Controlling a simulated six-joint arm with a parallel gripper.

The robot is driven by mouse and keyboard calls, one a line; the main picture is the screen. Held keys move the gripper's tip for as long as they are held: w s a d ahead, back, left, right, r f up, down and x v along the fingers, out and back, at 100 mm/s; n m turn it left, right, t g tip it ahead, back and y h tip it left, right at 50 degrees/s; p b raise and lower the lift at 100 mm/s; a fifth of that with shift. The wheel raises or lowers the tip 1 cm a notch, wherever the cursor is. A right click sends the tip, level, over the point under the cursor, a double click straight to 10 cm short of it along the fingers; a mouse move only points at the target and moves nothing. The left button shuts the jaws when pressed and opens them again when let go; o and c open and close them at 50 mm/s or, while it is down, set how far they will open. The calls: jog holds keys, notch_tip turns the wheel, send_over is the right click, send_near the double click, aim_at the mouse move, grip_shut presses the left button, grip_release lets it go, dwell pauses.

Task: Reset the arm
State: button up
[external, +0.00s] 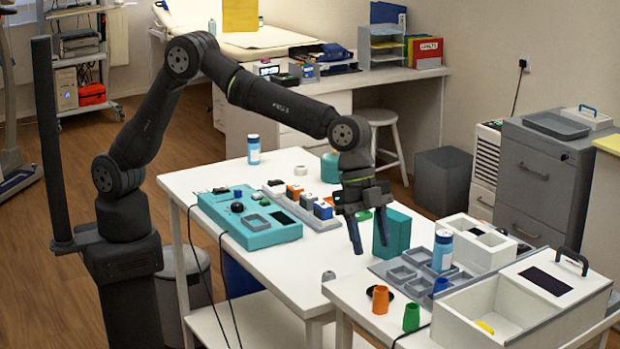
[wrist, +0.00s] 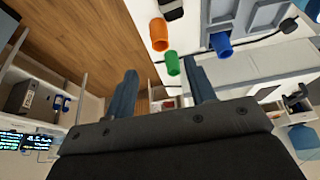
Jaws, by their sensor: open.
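My gripper (external: 368,232) hangs from my bent arm over the white table, near its right end. Its two blue-grey fingers point down and stand apart, with nothing between them. In the wrist view my gripper (wrist: 160,88) also shows open and empty. A teal block (external: 392,233) stands just right of the fingers. I cannot tell from the external view whether a finger touches it.
A teal panel (external: 235,224) lies left on the table. An orange cup (external: 380,299), a green cup (external: 411,317), a grey tray (external: 400,273), a blue-white bottle (external: 442,251) and a white box (external: 545,310) crowd the right. A blue-white bottle (external: 254,150) stands behind.

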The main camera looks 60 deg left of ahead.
aim_at(385, 294)
jog(key=x, duration=1.2)
jog(key=shift+a, duration=0.1)
notch_tip(385, 294, up, 2)
jog(key=shift+r, duration=0.9)
